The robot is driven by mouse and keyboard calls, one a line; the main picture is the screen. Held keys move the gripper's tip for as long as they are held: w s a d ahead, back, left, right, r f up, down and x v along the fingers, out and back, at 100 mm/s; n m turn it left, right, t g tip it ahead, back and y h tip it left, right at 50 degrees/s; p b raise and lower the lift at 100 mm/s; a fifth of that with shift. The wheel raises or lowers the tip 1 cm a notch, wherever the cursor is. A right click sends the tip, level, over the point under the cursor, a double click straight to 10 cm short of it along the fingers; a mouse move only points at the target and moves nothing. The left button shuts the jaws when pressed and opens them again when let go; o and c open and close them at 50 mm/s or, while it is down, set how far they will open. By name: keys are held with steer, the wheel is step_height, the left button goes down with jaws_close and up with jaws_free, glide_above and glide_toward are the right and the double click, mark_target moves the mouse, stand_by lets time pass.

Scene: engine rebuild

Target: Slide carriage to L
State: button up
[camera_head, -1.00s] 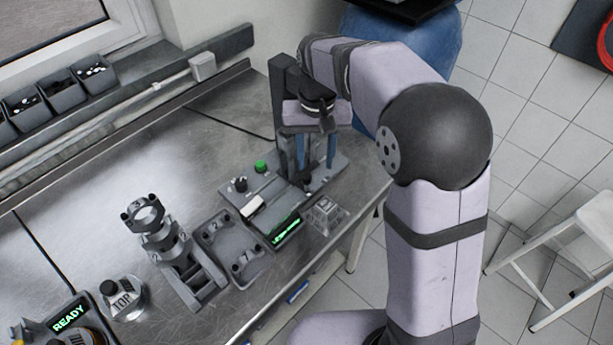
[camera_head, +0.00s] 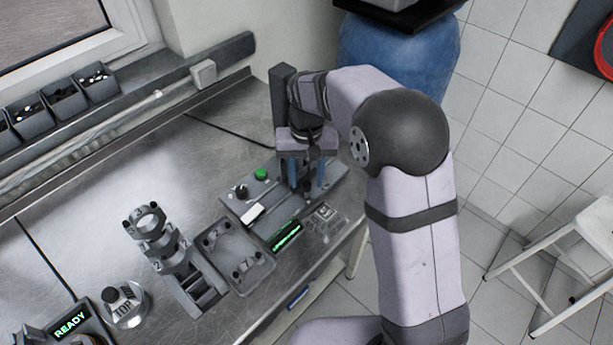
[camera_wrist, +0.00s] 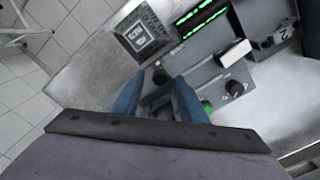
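My gripper (camera_head: 305,180) points down over the right end of a grey bench device, and its two blue fingers stand apart. In the wrist view my gripper (camera_wrist: 157,80) shows a gap between the fingertips. A small dark knob (camera_wrist: 161,75) sits near the fingertips; it also shows in the head view (camera_head: 307,187). I cannot tell whether this knob belongs to the carriage or whether a finger touches it. The device carries a green button (camera_head: 261,174), a black dial (camera_head: 241,191), a white switch (camera_head: 252,214) and a green-lit display (camera_head: 286,236). No L mark is readable.
A square metal block (camera_head: 326,221) stands at the device's front right, near the bench edge. A dark upright post (camera_head: 283,100) rises behind my gripper. A grey tray (camera_head: 235,258) and stacked metal rings (camera_head: 160,240) stand left. Bench behind the device is clear.

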steer(key=shift+f, duration=0.65)
jaws_close()
steer(key=shift+w+d+r+p, duration=0.15)
steer(key=shift+w+d+p, duration=0.8)
steer(key=shift+w+d, duration=1.6)
jaws_free()
step_height(320, 180, up, 7)
steer(key=b, duration=0.2)
steer(key=shift+r, duration=0.15)
